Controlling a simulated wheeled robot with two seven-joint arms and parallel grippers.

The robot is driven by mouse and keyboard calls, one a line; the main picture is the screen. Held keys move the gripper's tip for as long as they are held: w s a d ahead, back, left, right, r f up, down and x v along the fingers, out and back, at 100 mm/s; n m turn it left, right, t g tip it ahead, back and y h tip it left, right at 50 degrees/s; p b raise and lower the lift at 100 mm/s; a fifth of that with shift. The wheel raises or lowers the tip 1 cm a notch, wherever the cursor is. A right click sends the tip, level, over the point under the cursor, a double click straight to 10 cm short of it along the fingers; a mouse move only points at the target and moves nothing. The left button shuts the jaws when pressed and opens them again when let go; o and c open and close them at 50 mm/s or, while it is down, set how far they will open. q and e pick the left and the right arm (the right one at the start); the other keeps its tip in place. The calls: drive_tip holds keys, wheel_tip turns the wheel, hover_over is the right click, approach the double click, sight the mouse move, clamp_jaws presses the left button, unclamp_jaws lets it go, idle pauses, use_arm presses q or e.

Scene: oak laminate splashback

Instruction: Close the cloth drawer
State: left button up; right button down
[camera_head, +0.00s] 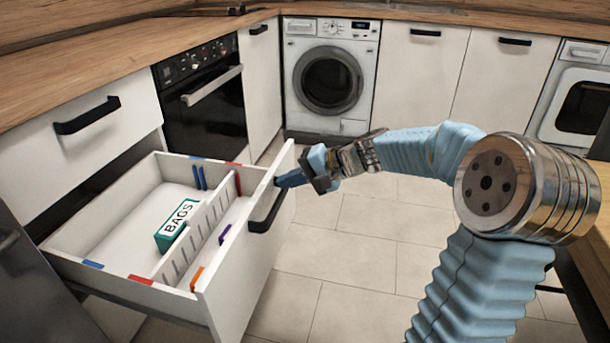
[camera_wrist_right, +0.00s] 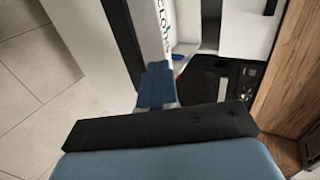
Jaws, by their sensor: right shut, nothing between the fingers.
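The cloth drawer (camera_head: 240,270) is pulled well out from the cabinet in the head view. Its white front has a black bar handle (camera_head: 267,212). The handle also shows as a dark bar in the right wrist view (camera_wrist_right: 122,40), beside lettering on the drawer that seems to read "cloth" (camera_wrist_right: 165,25). My right gripper (camera_head: 281,181) is shut and empty, its blue fingers at the drawer front near the handle's far end. In the right wrist view its fingers (camera_wrist_right: 157,88) point at the drawer; I cannot tell whether they touch. My left gripper is not in view.
Inside the drawer are a green and white BAGS box (camera_head: 176,226), a slotted divider (camera_head: 192,240) and small coloured clips. A closed drawer (camera_head: 75,145) sits above. An oven (camera_head: 203,98) and a washing machine (camera_head: 328,75) stand behind. Tiled floor (camera_head: 350,240) is clear to the right.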

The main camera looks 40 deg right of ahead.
drive_tip(key=shift+x, duration=1.4)
drive_tip(key=shift+w, duration=0.1)
